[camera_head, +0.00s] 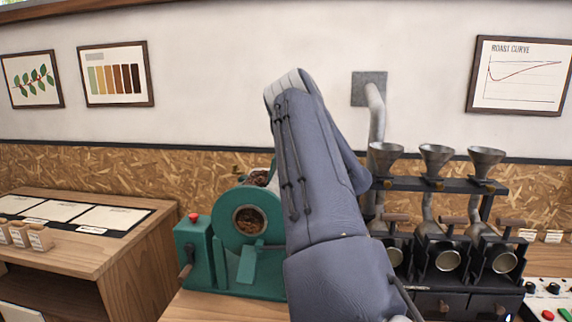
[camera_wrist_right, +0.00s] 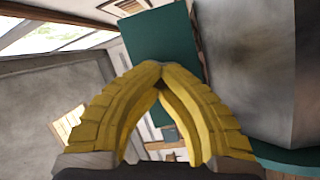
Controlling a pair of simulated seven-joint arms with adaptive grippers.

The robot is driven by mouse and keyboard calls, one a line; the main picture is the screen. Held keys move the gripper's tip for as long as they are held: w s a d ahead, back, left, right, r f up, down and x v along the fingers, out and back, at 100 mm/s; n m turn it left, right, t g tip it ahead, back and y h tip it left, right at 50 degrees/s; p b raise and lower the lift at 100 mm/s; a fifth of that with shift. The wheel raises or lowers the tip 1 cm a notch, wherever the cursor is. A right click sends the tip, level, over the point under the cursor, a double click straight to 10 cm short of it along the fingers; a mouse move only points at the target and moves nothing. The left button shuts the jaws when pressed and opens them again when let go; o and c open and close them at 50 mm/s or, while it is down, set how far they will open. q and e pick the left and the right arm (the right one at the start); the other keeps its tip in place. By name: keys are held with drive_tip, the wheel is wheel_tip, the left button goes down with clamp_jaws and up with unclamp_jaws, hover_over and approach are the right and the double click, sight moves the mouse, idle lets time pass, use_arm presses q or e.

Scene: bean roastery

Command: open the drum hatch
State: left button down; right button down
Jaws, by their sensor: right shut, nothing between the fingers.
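The green drum machine (camera_head: 240,262) stands on the wooden counter left of my raised arm. A round opening or window (camera_head: 249,221) in its front face shows brown contents. More brown material (camera_head: 258,178) shows at its top. My arm hides the machine's right side, and I cannot single out the hatch. In the right wrist view, my right gripper (camera_wrist_right: 155,68) has its yellow fingers together at the tips, with nothing between them. A green panel (camera_wrist_right: 160,40) is beyond the fingertips, and a large grey metal surface (camera_wrist_right: 243,65) is to their right. Contact cannot be told. My left gripper is out of view.
Three small roasters with metal funnels (camera_head: 436,155) stand right of my arm. A red button (camera_head: 193,217) tops the green box beside the drum. A wooden cabinet (camera_head: 120,250) with sample sheets is at left. A control panel (camera_head: 548,298) is at lower right.

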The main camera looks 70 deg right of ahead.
drive_tip(key=c, duration=2.1)
unclamp_jaws()
drive_tip(key=shift+d, duration=0.1)
drive_tip(key=shift+c, duration=0.2)
drive_tip(key=o, duration=0.4)
drive_tip(key=shift+d+f, duration=0.1)
drive_tip(key=o, duration=0.5)
drive_tip(key=s+a, duration=0.1)
drive_tip(key=s, duration=1.1)
drive_tip(key=shift+a+f, duration=0.25)
drive_tip(key=shift+f, duration=0.05)
